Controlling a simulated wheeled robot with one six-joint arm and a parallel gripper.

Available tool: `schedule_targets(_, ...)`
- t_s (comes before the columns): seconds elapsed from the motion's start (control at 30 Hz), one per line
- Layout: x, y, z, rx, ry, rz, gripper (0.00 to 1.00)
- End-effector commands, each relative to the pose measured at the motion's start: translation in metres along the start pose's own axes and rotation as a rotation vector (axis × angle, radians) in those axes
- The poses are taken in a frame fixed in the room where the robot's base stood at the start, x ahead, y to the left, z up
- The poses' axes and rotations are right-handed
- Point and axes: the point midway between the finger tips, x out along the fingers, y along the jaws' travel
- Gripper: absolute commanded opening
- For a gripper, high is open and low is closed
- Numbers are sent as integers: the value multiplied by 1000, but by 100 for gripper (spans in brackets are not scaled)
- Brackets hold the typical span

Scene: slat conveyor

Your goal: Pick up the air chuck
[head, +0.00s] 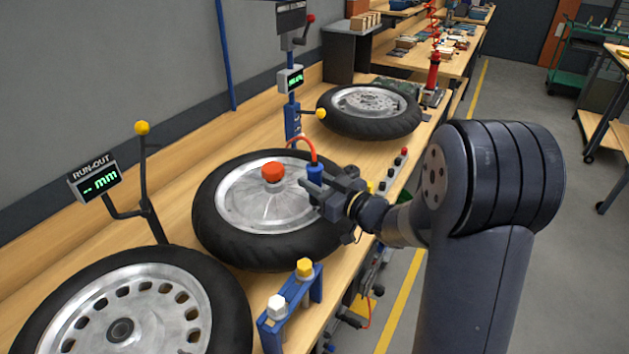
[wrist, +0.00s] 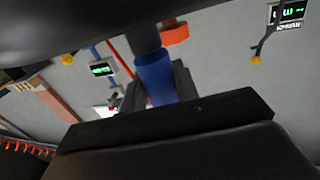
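The air chuck (head: 316,175) is a small blue cylinder with an orange-red hose (head: 301,143) arching from its top toward a blue post. My gripper (head: 322,190) is at the chuck, above the right part of the middle wheel (head: 225,240). Its dark fingers appear closed around the blue body. In the wrist view the blue chuck (wrist: 156,78) stands against the dark finger parts, with a dark piece at its end. The chuck's lower end is hidden by the fingers in the head view.
The middle wheel has a red hub knob (head: 272,172) left of my gripper. Another wheel (head: 368,108) lies behind, and one (head: 130,310) in front beside a run-out display (head: 95,178). A blue stand (head: 292,306) with yellow and white caps is at the bench front.

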Motion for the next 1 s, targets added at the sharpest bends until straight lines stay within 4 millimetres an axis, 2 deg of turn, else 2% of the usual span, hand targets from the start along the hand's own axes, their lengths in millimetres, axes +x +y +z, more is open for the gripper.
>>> schedule_targets(0.03, 0, 0, 0, 0, 0, 0, 24)
schedule_targets(0.33, 0, 0, 0, 0, 1, 0, 0)
schedule_targets(0.57, 0, 0, -4, -2, 2, -1, 0)
schedule_targets(0.73, 0, 0, -27, -7, 5, 0, 0)
schedule_targets(1.0, 0, 0, -79, -6, 4, -1, 0)
